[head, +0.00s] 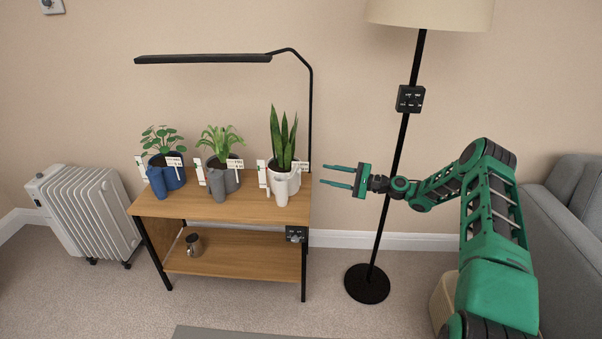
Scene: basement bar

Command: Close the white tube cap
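A white tube (281,190) stands upright in front of the white pot (294,181) at the right end of the wooden stand's top. Its cap is too small to make out, so I cannot tell whether it is open or closed. A slim white upright piece (262,174) stands just left of the tube. My gripper (323,175) is open and empty, to the right of the white pot, with its fingers pointing left towards it. It is apart from the pot and tube.
A blue tube (157,182) and a grey tube (217,185) stand before matching plant pots on the stand (240,208). A black lamp (203,59) arches above. A floor lamp pole (397,150) stands behind my arm. A small mug (194,245) is on the lower shelf.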

